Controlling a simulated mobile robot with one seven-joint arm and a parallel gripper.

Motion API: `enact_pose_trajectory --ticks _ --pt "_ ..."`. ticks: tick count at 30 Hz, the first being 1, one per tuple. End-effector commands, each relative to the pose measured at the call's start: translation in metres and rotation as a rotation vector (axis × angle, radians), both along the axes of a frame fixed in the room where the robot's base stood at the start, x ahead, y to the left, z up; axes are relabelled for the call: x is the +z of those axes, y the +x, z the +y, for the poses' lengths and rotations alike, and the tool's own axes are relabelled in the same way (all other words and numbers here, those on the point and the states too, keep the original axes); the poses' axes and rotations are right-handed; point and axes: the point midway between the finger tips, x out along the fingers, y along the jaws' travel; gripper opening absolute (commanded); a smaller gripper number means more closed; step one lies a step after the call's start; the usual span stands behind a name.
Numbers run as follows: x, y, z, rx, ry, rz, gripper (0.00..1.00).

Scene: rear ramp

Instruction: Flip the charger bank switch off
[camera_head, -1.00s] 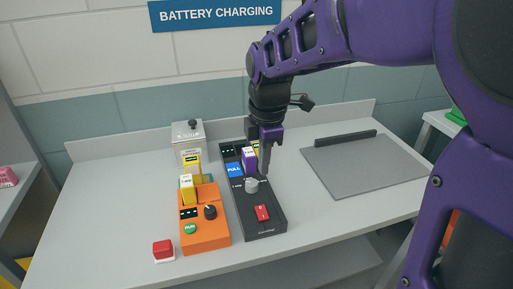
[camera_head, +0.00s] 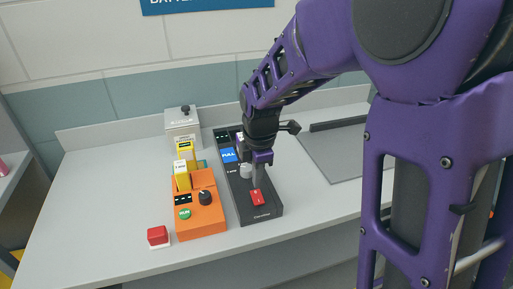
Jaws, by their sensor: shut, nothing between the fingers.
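The black charger bank (camera_head: 246,205) lies on the grey bench, with a blue display reading FULL (camera_head: 229,155), a grey knob (camera_head: 246,171) and a red rocker switch (camera_head: 257,198) near its front end. My gripper (camera_head: 257,185) is shut and empty, pointing down, with its tip right at the rear edge of the red switch. I cannot tell whether the tip touches the switch. The arm hides part of the charger bank's right side and back.
An orange device (camera_head: 200,217) with a black knob and green button stands left of the charger bank. A red-topped block (camera_head: 158,236) sits at the front left. A lidded grey container (camera_head: 183,125) is behind. A grey mat (camera_head: 338,155) lies right. The bench's left is clear.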

Motion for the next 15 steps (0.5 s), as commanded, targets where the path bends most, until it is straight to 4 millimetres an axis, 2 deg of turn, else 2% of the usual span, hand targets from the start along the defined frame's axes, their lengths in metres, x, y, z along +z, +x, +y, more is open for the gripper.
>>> enact_pose_trajectory --ticks 1,6,15 --pt "-0.01 0.0 0.001 0.001 -0.001 0.003 0.0" --pt "-0.027 0.003 0.001 0.001 0.0 0.001 0.0" --pt "-0.032 0.004 0.001 0.001 0.0 0.0 0.0"
